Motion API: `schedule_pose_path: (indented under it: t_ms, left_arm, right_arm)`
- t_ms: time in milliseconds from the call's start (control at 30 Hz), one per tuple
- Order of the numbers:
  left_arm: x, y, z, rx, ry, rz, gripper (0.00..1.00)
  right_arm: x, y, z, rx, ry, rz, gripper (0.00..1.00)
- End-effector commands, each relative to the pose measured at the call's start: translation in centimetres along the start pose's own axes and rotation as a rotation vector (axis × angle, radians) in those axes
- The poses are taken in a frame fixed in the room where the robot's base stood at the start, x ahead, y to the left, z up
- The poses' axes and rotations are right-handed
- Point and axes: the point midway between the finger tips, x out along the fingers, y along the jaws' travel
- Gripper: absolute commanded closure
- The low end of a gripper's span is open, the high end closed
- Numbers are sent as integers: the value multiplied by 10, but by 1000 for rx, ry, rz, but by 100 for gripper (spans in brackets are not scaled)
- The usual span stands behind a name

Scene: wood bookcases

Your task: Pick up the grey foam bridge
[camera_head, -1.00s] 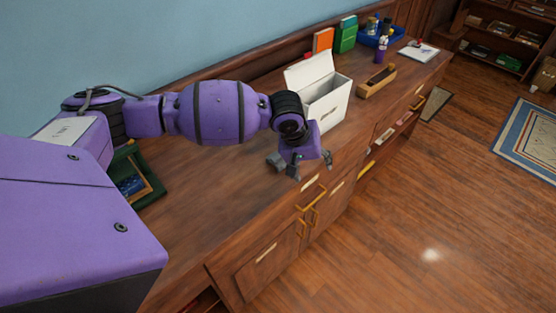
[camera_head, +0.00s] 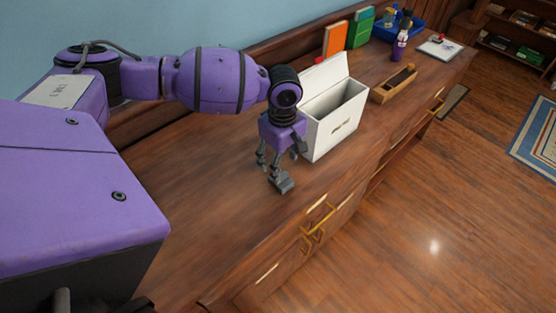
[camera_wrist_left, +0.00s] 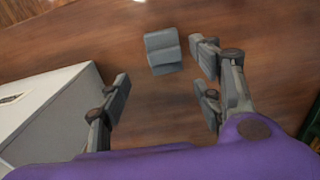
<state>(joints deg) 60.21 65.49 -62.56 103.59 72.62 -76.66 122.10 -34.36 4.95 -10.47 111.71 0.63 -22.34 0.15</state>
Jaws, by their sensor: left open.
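The grey foam bridge (camera_head: 281,183) is a small grey block lying on the wooden counter top, near its front edge. It also shows in the left wrist view (camera_wrist_left: 163,51), top centre, ahead of the space between the fingers. My left gripper (camera_head: 280,158) points down close to the bridge, on its wall side in the head view. Its fingers (camera_wrist_left: 163,86) are spread apart with nothing between them. The fingers partly overlap the bridge in the head view, and I cannot tell whether they touch it.
A white open box (camera_head: 336,122) stands just right of my gripper. A wooden tray (camera_head: 393,84), orange (camera_head: 335,40) and green (camera_head: 360,27) upright items, a purple bottle (camera_head: 400,45) and a blue bin (camera_head: 411,27) stand farther along. The counter left of the gripper is clear.

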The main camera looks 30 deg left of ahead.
Motion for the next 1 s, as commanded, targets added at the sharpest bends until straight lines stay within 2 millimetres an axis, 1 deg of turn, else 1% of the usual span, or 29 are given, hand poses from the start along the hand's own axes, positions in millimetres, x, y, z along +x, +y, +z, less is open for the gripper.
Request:
schedule_pose_path:
  t_ms: [33,133,333,400,500,700,767,967,1000]
  left_arm:
    - [8,-1,0,0,0,-2,41]
    - [18,-2,2,0,0,-2,41]
    - [48,-7,6,0,0,0,41]
    - [56,-7,6,-1,0,-1,41]
    - [60,-7,6,-1,-1,1,41]
    - [60,-6,5,0,0,3,41]
    - [60,-7,5,0,0,3,47]
    - [60,-7,5,0,0,2,73]
    - [60,-7,5,0,0,2,74]
  right_arm:
    - [0,2,8,-5,-13,2,60]
    - [-2,6,12,-10,-21,5,60]
    - [-3,6,10,-10,-17,6,60]
    - [-1,4,7,-8,-11,4,60]
    - [2,2,1,-6,1,2,60]
    - [4,-1,-8,2,16,0,60]
    - [4,-2,-8,3,16,0,60]
    - [2,-1,-5,5,11,1,60]
    - [2,-1,-4,5,9,1,60]
